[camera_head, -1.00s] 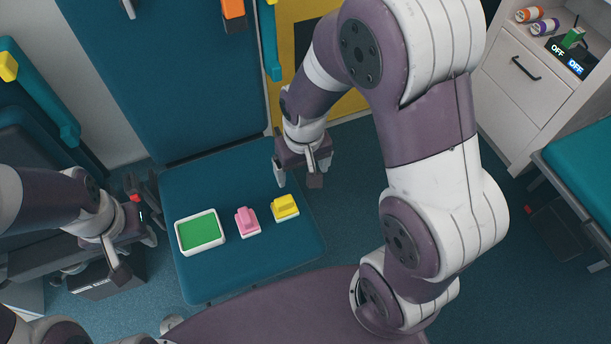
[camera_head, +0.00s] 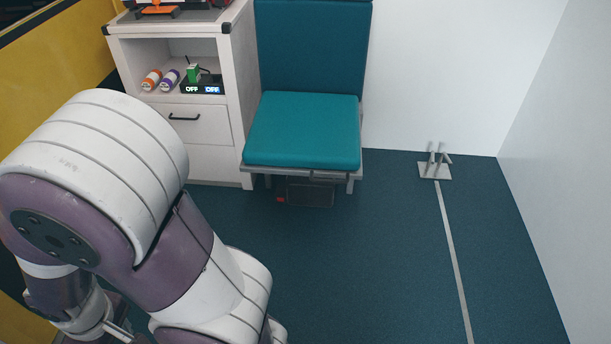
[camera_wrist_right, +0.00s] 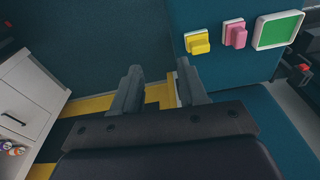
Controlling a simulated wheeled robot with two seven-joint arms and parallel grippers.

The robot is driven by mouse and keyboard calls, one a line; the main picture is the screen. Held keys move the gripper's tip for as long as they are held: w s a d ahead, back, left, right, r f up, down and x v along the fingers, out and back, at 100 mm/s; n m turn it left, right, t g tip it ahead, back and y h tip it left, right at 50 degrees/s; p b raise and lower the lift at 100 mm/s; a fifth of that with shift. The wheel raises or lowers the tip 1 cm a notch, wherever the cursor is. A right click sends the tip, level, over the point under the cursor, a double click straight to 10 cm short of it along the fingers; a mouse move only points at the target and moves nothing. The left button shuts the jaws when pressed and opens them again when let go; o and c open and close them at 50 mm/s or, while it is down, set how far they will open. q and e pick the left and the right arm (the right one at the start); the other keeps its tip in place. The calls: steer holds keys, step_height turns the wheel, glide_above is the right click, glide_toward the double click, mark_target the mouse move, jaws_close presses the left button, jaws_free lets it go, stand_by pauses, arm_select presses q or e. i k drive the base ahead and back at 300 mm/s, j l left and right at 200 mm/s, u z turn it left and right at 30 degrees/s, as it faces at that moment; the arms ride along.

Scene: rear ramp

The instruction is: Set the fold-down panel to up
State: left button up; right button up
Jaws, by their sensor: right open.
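No panel is labelled, so I cannot tell for certain which is the fold-down panel. In the head view a teal seat (camera_head: 303,131) lies flat below an upright blue back (camera_head: 312,45). My right gripper (camera_wrist_right: 159,92) is open and empty, its fingers apart beside the blue panel. My left gripper is out of view.
A white cabinet (camera_head: 190,150) with a drawer (camera_head: 186,122) stands left of the teal seat. Its shelf holds two small bottles and a black OFF display (camera_head: 202,87). A floor bracket (camera_head: 435,170) stands at the right. The floor between is clear.

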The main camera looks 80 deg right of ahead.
mark_target(304, 134)
steer(key=z, duration=2.8)
steer(key=i+l, duration=0.15)
steer(key=i, duration=0.5)
steer(key=i+l, duration=0.15)
steer(key=i, duration=0.5)
